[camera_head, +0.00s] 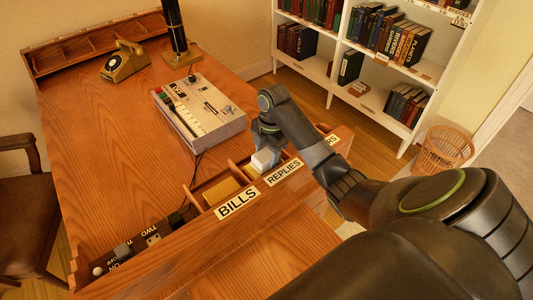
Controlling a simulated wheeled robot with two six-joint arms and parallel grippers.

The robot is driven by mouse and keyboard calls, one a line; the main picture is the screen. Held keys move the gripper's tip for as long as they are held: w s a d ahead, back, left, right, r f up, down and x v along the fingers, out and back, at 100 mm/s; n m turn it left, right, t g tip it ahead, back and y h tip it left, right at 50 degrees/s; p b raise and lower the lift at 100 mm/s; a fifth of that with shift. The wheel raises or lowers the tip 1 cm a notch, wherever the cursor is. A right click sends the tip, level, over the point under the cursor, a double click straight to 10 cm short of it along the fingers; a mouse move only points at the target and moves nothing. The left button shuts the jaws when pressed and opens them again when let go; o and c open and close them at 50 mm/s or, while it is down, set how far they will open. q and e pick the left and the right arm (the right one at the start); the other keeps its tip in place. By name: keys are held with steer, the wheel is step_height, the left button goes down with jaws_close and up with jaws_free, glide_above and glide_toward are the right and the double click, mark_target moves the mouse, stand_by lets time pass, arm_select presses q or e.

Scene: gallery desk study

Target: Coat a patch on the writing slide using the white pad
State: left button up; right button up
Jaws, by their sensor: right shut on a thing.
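My right gripper (266,142) is above the desk organiser, pointing down, shut on the white pad (262,160). The pad is a small pale block, partly hidden by the fingers, at the compartments behind the REPLIES label. I cannot tell whether its lower side touches the compartment. The wooden surface in front of the organiser looks like the writing slide (240,262); it appears bare, and my right arm hides its right part. I see no coated patch on it. My left gripper is out of view.
The organiser (205,217) has labels BILLS and REPLIES and a switch strip (135,247) at its left. Behind it stand a grey keyed machine (203,110), a yellow telephone (124,63) and a dark column (177,30). The desk's left middle (100,140) is clear.

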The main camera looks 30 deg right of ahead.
mark_target(265, 155)
steer(key=shift+f, duration=0.5)
stand_by(0.4)
steer(key=shift+s+f, duration=0.1)
stand_by(1.9)
step_height(265, 155, up, 7)
steer(key=p, duration=0.8)
stand_by(0.4)
